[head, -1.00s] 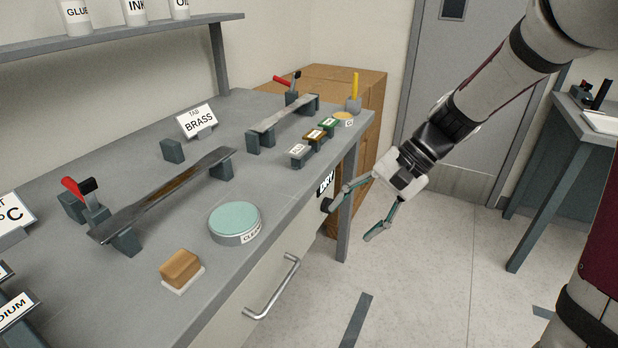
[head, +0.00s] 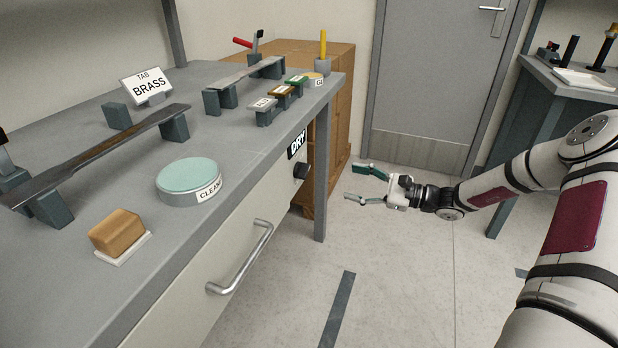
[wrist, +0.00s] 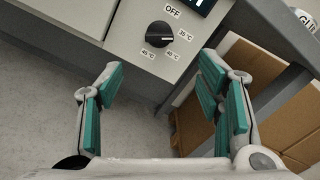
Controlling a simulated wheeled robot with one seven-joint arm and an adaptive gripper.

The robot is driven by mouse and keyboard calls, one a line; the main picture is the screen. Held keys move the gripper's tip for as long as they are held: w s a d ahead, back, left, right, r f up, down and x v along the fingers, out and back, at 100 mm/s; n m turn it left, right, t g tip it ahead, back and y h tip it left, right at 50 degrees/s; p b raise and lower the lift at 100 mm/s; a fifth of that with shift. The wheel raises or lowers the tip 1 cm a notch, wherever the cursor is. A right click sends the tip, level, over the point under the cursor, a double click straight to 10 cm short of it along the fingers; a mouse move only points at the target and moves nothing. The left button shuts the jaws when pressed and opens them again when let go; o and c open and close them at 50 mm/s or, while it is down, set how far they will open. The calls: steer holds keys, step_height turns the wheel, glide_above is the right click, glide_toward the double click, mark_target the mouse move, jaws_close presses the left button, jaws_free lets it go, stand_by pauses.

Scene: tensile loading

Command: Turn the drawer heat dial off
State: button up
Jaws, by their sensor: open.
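The heat dial (head: 300,171) is a small black knob on the light drawer front, below the DRY sign (head: 298,144). In the wrist view the dial (wrist: 159,35) sits in a ring of labels: OFF (wrist: 172,11) above, 35 °C to the right, 40 °C and 45 °C below. A light mark on the knob seems to lie towards the 35 °C side, but it is too small to be sure. My gripper (head: 355,182) is open and empty, to the right of the dial and apart from it. In the wrist view the dial lies ahead, between the fingers' lines.
The drawer handle (head: 243,260) sticks out left of the dial. A table leg (head: 322,170) and a wooden cabinet (head: 345,110) stand close behind the dial. The bench top (head: 150,265) holds a cleaner tin, a sponge and metal strips. The floor around my gripper is clear.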

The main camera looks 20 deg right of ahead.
mark_target(302, 171)
steer(key=b+x, duration=0.3)
steer(key=x, duration=1)
steer(key=shift+w+a, duration=0.15)
steer(key=shift+a, duration=0.05)
steer(key=c, duration=1.2)
steer(key=shift+o, duration=0.2)
steer(key=shift+n, duration=0.3)
steer(key=n+b, duration=0.3)
steer(key=n, duration=0.8)
steer(key=shift+b, duration=0.4)
steer(key=shift+n, duration=0.3)
